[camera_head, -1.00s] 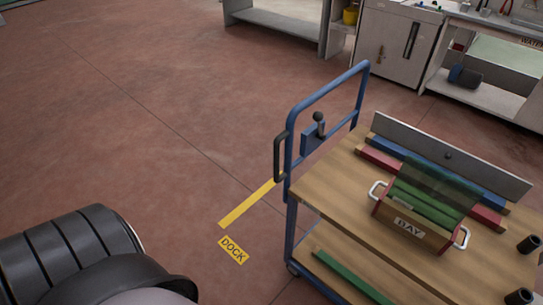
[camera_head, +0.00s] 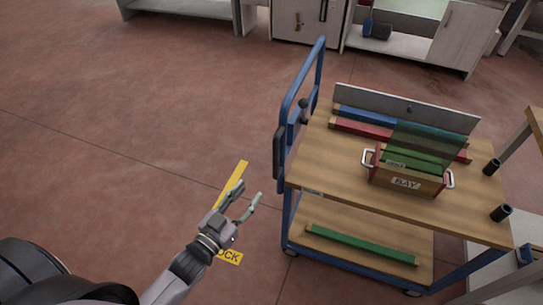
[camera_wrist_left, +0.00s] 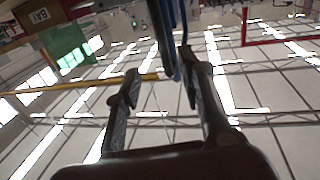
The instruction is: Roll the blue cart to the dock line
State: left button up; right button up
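The blue cart (camera_head: 287,215) stands right of centre in the head view, with wooden decks and a tall blue push handle (camera_head: 318,62) at its left end. A dark grip (camera_head: 279,158) is on the handle's near post. The yellow dock line (camera_head: 232,182) lies on the floor left of the cart, with a DOCK label (camera_head: 230,257) partly hidden by my left arm. My left gripper (camera_head: 248,197) is open and empty, left of the cart and apart from the handle. Its spread fingers also show in the left wrist view (camera_wrist_left: 160,85). My right gripper is not in view.
A green bar (camera_head: 360,245) lies on the lower deck. Benches stand at the back and right. Floor to the left is clear.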

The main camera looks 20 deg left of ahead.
pick_arm(q)
send_near(274, 161)
jog(key=w, duration=0.1)
jog(key=p+x, duration=0.1)
jog(key=x, duration=0.8)
jog(key=shift+w+d+r+p, duration=0.1)
jog(key=shift+w+d+p, duration=0.05)
jog(key=shift+w+p, duration=0.2)
jog(key=shift+w, duration=0.1)
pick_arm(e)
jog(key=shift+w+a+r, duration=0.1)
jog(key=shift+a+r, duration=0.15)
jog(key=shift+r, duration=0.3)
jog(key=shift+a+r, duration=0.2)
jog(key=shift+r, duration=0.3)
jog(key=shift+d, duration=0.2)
pick_arm(q)
jog(key=shift+c, duration=0.6)
grip_shut()
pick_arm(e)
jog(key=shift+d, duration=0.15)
